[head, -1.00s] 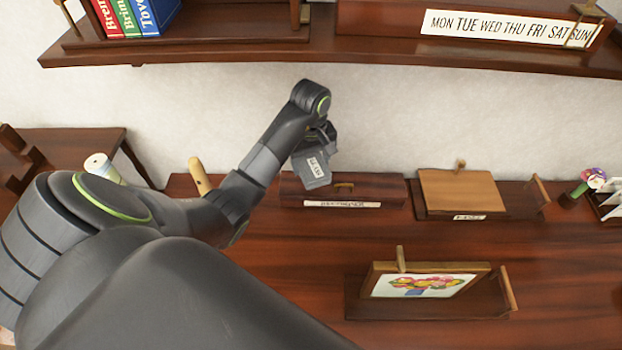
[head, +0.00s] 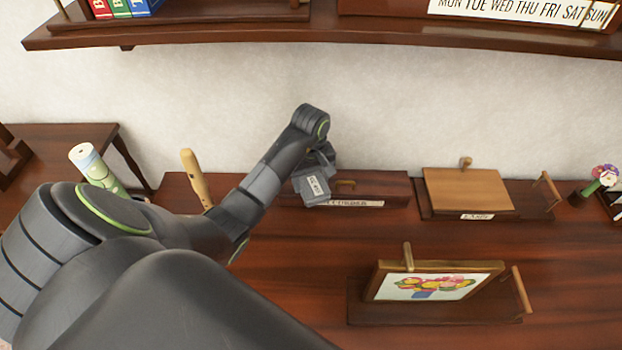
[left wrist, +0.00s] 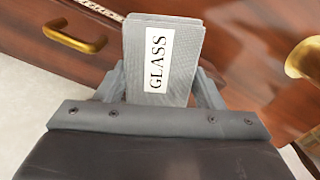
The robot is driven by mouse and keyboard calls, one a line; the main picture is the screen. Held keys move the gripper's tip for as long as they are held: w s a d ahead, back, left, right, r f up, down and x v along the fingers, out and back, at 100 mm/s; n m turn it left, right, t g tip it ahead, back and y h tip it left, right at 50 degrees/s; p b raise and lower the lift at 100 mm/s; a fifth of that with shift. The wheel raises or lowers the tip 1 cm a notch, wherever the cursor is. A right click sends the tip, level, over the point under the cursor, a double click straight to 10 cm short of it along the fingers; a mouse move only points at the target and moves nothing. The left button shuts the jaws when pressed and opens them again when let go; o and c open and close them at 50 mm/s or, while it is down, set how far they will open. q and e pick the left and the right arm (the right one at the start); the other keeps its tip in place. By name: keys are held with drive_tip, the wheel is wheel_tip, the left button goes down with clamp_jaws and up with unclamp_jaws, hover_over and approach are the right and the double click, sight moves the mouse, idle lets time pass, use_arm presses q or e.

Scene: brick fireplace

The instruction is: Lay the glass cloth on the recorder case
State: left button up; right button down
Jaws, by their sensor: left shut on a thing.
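The glass cloth is a folded grey cloth (head: 312,186) with a white label; in the left wrist view the cloth (left wrist: 185,75) reads GLASS. My left gripper (left wrist: 162,88) is shut on it, with one finger on each side. The recorder case (head: 385,186) is a long dark wooden box with a brass handle and a white label, against the wall. The cloth and gripper (head: 314,172) hide its left part in the head view. The case also shows in the left wrist view, with its brass handle (left wrist: 75,37) left of the cloth. I cannot tell whether cloth and case touch.
A wooden recorder (head: 196,180) stands upright left of the case. A lidded box (head: 468,190) sits right of it. A shelf (head: 320,35) runs above. The table between case and picture is clear.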

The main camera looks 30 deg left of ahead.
sight(311, 180)
use_arm(q)
drive_tip(key=o, duration=0.9)
drive_tip(key=shift+r, duration=0.15)
drive_tip(key=shift+r, duration=0.35)
wheel_tip(311, 180, up, 3)
drive_tip(key=shift+f, duration=0.15)
wheel_tip(311, 180, up, 8)
drive_tip(key=p, duration=0.8)
drive_tip(key=shift+r, duration=0.2)
